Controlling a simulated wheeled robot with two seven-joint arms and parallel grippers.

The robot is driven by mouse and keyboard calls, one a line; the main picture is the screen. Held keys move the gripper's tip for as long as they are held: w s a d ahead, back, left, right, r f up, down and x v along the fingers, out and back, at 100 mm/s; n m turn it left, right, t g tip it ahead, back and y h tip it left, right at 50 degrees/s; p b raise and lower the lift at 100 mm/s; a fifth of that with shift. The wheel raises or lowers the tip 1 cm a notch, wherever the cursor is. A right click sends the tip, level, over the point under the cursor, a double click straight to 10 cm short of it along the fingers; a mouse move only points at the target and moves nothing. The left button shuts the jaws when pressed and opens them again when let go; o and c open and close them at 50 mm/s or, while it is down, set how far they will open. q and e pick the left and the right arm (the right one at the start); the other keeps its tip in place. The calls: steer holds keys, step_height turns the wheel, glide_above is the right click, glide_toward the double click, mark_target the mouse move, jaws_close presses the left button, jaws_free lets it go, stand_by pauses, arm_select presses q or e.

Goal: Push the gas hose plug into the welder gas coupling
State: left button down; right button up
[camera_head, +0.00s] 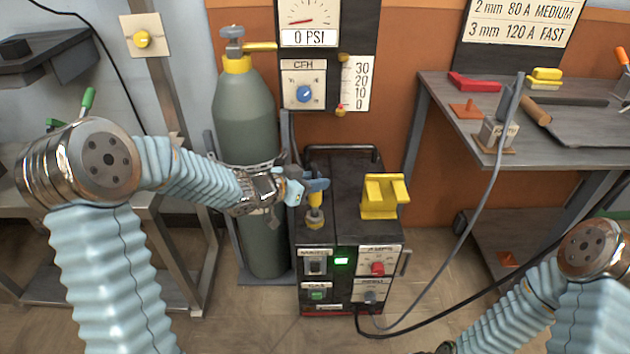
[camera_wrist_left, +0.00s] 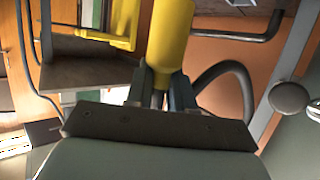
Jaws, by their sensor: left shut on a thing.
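My left gripper (camera_head: 318,186) is over the left part of the welder's top (camera_head: 345,165). It is shut on the yellow gas hose plug (camera_head: 315,200), which stands roughly upright under the fingers. In the left wrist view the yellow plug body (camera_wrist_left: 172,35) runs up from between the two fingers (camera_wrist_left: 160,92). A brass-coloured fitting, apparently the gas coupling (camera_head: 315,221), is directly below the plug on the welder. I cannot tell how far the plug is seated in it.
A yellow holder (camera_head: 384,196) stands on the welder right of the plug. A green gas cylinder (camera_head: 247,120) stands left, close to my left forearm. A grey cable (camera_head: 470,225) hangs from the workbench (camera_head: 450,110) to the welder front. A dark hose (camera_wrist_left: 240,80) curves beside the plug.

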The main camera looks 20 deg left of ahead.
arm_select(q)
steer(key=shift+f+b, duration=1.5)
steer(key=shift+f, duration=0.6)
steer(key=c, duration=0.9)
jaws_free()
steer(key=p+v, duration=0.2)
steer(key=v, duration=1.2)
